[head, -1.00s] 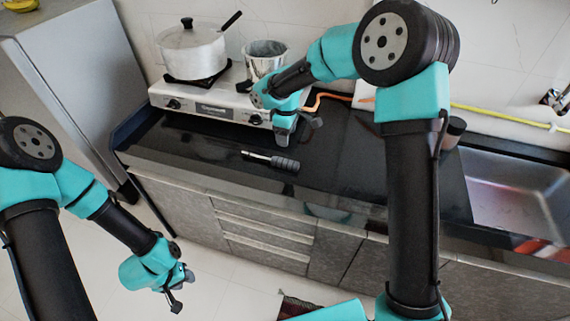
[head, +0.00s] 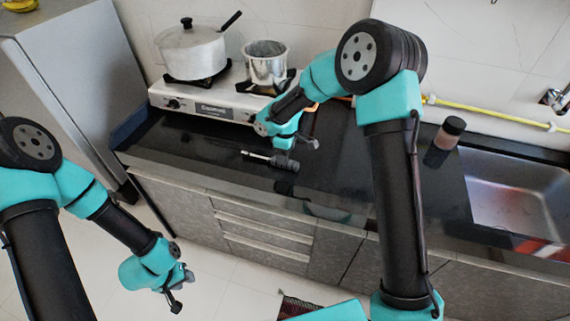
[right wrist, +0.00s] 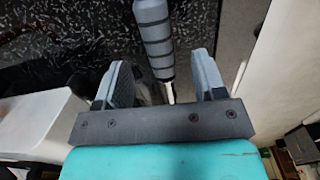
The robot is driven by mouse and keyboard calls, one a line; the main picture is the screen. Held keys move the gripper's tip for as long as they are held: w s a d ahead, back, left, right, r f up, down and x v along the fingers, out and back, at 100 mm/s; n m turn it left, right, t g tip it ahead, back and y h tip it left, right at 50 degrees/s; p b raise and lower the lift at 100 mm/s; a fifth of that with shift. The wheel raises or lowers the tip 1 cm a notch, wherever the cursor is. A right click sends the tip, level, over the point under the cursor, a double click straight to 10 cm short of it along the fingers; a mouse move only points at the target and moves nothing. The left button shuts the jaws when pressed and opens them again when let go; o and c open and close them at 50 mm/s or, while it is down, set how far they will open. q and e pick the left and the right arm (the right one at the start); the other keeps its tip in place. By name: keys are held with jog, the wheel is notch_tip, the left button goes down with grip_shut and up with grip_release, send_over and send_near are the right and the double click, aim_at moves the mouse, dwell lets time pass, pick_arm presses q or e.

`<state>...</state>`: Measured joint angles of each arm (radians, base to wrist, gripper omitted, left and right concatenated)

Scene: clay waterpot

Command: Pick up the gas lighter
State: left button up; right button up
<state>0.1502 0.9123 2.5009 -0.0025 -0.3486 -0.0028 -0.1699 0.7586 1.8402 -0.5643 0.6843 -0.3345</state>
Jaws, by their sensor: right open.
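The gas lighter (head: 256,156) lies on the black counter in front of the stove, its thin metal shaft to the left and its dark ribbed grip to the right. My right gripper (head: 290,159) is open over the grip and hides part of it in the head view. In the right wrist view, the grip (right wrist: 153,38) shows beyond the two spread fingers (right wrist: 163,82), and the metal shaft runs down between them. I cannot tell how far the fingers are above it. My left gripper (head: 181,290) hangs low over the floor, open and empty.
A white stove (head: 215,106) behind the lighter holds a lidded pot (head: 193,52) and a metal pot (head: 266,66). A dark-lidded jar (head: 446,138) stands near the sink (head: 515,195) at the right. The counter left of the lighter is clear.

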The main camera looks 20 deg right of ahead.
jog(key=f, duration=0.4)
jog(key=shift+w+a+f, duration=0.15)
jog(key=shift+w+f, duration=0.05)
jog(key=shift+f, duration=0.2)
jog(key=shift+c, duration=0.2)
jog(key=c, duration=1)
jog(key=shift+r, duration=0.5)
notch_tip(320, 180, up, 3)
jog(key=shift+f, duration=0.1)
jog(key=s+a+r, duration=0.1)
jog(key=s+a, duration=0.3)
jog(key=s, duration=1.1)
jog(key=shift+s+a, duration=0.15)
jog(key=shift+s, duration=0.1)
